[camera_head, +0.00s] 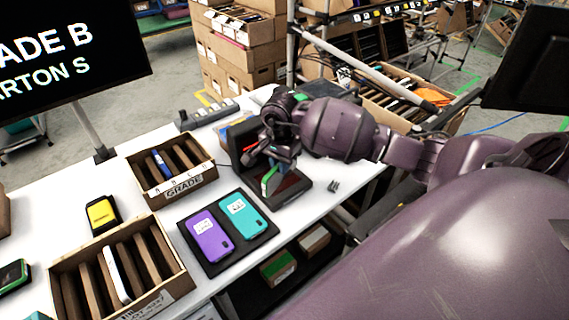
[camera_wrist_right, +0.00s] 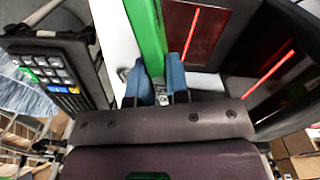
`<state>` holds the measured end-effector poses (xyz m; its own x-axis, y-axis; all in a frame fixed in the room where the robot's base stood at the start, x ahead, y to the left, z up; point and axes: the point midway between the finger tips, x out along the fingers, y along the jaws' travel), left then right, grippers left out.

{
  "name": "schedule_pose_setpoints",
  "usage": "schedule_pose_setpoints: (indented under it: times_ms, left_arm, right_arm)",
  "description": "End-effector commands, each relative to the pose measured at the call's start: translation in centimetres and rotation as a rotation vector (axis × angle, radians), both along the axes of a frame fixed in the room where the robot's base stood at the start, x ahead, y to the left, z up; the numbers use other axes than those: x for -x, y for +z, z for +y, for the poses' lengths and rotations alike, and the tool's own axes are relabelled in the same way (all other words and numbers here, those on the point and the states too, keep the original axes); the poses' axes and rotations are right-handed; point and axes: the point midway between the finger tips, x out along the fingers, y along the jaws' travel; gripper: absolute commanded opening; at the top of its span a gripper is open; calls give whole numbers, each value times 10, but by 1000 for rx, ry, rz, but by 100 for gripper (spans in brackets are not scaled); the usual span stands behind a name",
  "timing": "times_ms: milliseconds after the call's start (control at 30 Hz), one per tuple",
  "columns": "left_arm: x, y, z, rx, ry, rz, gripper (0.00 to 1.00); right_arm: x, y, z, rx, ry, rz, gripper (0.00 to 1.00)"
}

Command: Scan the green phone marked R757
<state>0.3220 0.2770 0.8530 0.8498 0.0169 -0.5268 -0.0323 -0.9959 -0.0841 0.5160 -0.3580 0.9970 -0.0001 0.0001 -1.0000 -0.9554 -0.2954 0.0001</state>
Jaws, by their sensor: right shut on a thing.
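My right gripper (camera_head: 274,160) is shut on a green phone (camera_head: 268,181), held on edge at the dark scanner stand (camera_head: 291,190). In the right wrist view the blue fingertips (camera_wrist_right: 158,84) pinch the phone's green edge (camera_wrist_right: 147,32). The stand's dark panels (camera_wrist_right: 195,22) are beside the phone there, with red light lines on them. The marking on the phone cannot be read, and I cannot tell whether it touches the stand. My left gripper is not in view.
A black mat (camera_head: 188,236) holds a purple phone (camera_head: 209,236) and a teal phone (camera_head: 242,215). Slotted cartons (camera_head: 179,297) and (camera_head: 184,187) stand at left. A yellow device (camera_head: 102,214) and another green-edged phone (camera_head: 13,274) lie nearby. A screen (camera_head: 60,50) reads "ADE B".

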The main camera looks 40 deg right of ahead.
Motion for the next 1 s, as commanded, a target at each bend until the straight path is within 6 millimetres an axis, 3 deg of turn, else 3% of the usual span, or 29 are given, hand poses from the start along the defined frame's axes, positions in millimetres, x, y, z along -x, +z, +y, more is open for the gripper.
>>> schedule_pose_setpoints:
  times_ms: [467, 1000]
  left_arm:
    - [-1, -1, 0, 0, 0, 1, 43]
    - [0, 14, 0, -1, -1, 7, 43]
  right_arm:
    - [-2, 0, 0, 1, 0, 0, 0]
    - [-3, 39, -1, 2, 0, -1, 0]
